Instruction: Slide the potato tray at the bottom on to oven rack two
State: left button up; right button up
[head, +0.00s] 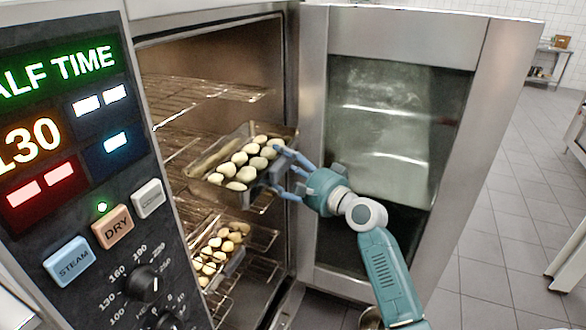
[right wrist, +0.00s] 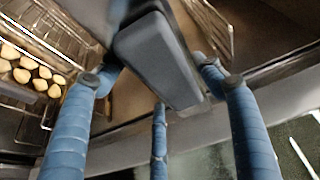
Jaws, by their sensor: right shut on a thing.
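A deep metal tray (head: 208,160) of pale potatoes (head: 240,172) is in the oven opening in the head view, between the racks. My right gripper (head: 284,172) has its blue fingers shut on the tray's right, outer end. A second tray (head: 229,268) of potatoes (head: 220,246) sits lower in the oven on a rack. In the right wrist view, blue fingers (right wrist: 160,120) show close up, and potatoes (right wrist: 28,70) lie at the left; the gripped rim is not clear there. My left gripper is not in view.
Wire racks (head: 200,90) run across the oven at several levels. The oven door (head: 400,130) stands open at the right, close beside my right arm. The control panel (head: 70,150) fills the left. Tiled floor (head: 495,250) is clear beyond the door.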

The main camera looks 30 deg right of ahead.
jog(key=w+a, duration=0.1)
jog(key=w, duration=0.1)
jog(key=w+a, duration=0.4)
jog(key=shift+w+a+r, duration=0.1)
jog(key=shift+w+r, duration=0.05)
jog(key=shift+w, duration=0.2)
jog(key=shift+f+b, duration=0.75)
jog(key=shift+b, duration=0.05)
jog(key=shift+s+f+b, duration=0.1)
jog(key=shift+f+b, duration=0.7)
jog(key=shift+f, duration=0.3)
jog(key=o, duration=1.9)
jog(key=shift+o, duration=0.5)
jog(key=shift+s+f, duration=0.1)
jog(key=shift+f, duration=0.15)
send_near(253, 159)
jog(key=f, duration=0.1)
jog(key=d+f, duration=0.1)
jog(key=f, duration=0.3)
jog(key=shift+s+d, duration=0.15)
jog(key=shift+s, duration=0.15)
jog(key=shift+r, duration=0.1)
